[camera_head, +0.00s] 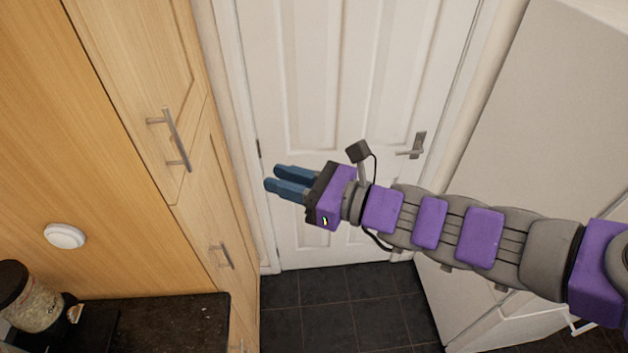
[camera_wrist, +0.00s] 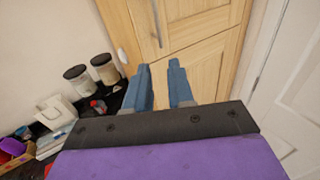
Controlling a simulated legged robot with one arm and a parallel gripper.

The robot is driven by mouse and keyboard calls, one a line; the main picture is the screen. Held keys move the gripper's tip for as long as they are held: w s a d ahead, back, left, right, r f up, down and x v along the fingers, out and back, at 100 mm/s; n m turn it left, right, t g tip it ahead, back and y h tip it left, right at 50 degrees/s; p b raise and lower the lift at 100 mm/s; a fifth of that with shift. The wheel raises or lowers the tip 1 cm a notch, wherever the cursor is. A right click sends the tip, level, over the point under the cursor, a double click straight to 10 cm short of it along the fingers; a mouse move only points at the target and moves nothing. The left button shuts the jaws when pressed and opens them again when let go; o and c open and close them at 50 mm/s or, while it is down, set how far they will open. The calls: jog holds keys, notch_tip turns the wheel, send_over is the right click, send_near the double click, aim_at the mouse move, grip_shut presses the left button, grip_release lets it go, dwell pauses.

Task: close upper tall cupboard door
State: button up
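The upper tall cupboard door (camera_head: 140,60) is light wood with a vertical bar handle (camera_head: 175,140) near its lower edge. It stands at the left in the head view. In the wrist view, the upper door (camera_wrist: 200,22) is beyond the fingers, with its handle (camera_wrist: 156,22) near the left edge. It looks about in line with the lower door (camera_head: 212,225); I cannot tell whether a small gap is there. My gripper (camera_head: 270,177) is open and empty, right of the cupboard, fingers pointing towards it and apart from it. Its parted fingers show in the wrist view (camera_wrist: 158,75).
A white panelled room door (camera_head: 350,70) is behind my arm. A tall white unit (camera_head: 545,120) stands at the right. A dark worktop (camera_head: 170,325) with jars (camera_head: 30,300) is at lower left. Dark floor tiles (camera_head: 350,305) are clear between them.

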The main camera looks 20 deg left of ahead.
jog(key=s+d+b, duration=0.1)
jog(key=s+d, duration=0.1)
jog(key=d, duration=1.8)
jog(key=s+a+f+n+g+h+b, duration=0.1)
jog(key=s+f+n+g+h+b, duration=0.1)
jog(key=s+f+n+h+b, duration=0.5)
jog(key=s+a+f+n+g+h, duration=0.1)
jog(key=s+a+f+n+g, duration=0.2)
jog(key=f, duration=0.8)
jog(key=s+d+f+n+h+b, duration=0.2)
jog(key=d+f+n+h+b, duration=0.1)
jog(key=d, duration=0.4)
jog(key=s+d+f+n+t+h+b, duration=0.1)
jog(key=s+d+f+n+h+b, duration=0.2)
jog(key=d+f+n+h, duration=0.3)
jog(key=shift+s+d, duration=0.25)
jog(key=shift+d, duration=0.95)
